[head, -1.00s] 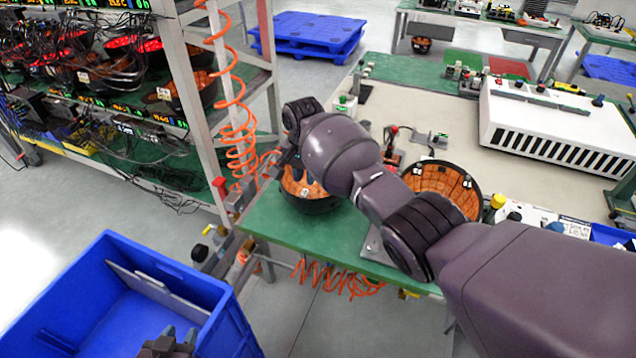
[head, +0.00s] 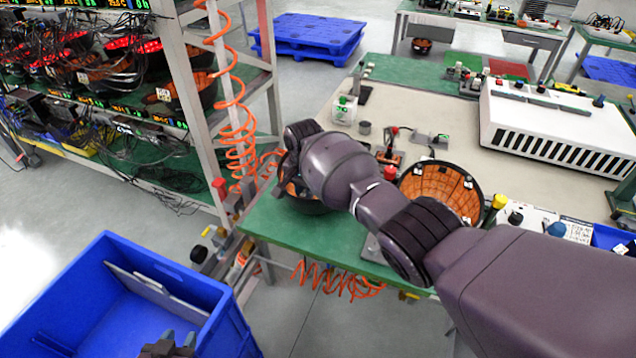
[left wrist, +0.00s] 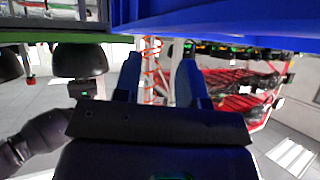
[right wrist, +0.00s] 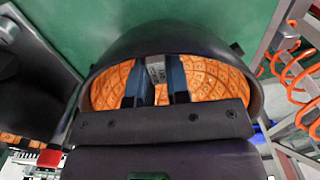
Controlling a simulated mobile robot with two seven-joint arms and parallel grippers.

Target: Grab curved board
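A curved board, a dark bowl-shaped shell with an orange tiled inside (head: 306,206), sits on the green front strip of the table. It fills the middle of the right wrist view (right wrist: 215,80). My right gripper (right wrist: 154,72) reaches into its opening with fingers apart; a small grey-white piece on the board shows between them. I cannot tell whether the fingers touch it. In the head view my right arm hides most of this hand. A second curved board (head: 440,186) stands tilted to the right. My left gripper (head: 178,340) is over the blue bin, open and empty (left wrist: 158,75).
The blue bin (head: 225,300) stands on the floor at lower left, with a grey divider inside. A metal rack (head: 190,100) with wired boards and orange coiled hoses is left of the table. A white slotted box (head: 555,125) and small fixtures occupy the table.

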